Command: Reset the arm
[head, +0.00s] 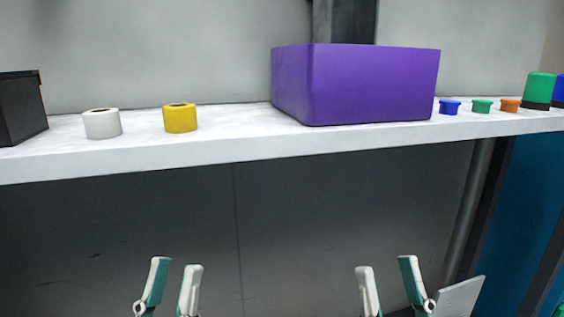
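My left gripper (175,265) is low in the head view, left of centre. Its two white-and-teal fingers stand apart with nothing between them. My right gripper (387,266) is at the lower right of centre. Its two fingers are also apart and nothing shows between them. Both grippers appear below the white shelf's front edge in the picture, clear of the things on it. My arms are mostly hidden below the picture's bottom edge.
The white shelf (225,148) holds a black box (20,108), a white roll (101,124), a yellow roll (180,119), a purple bin (365,85), small blue (450,107), green (482,106) and orange (510,105) pieces, and a green-and-black cylinder (540,88).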

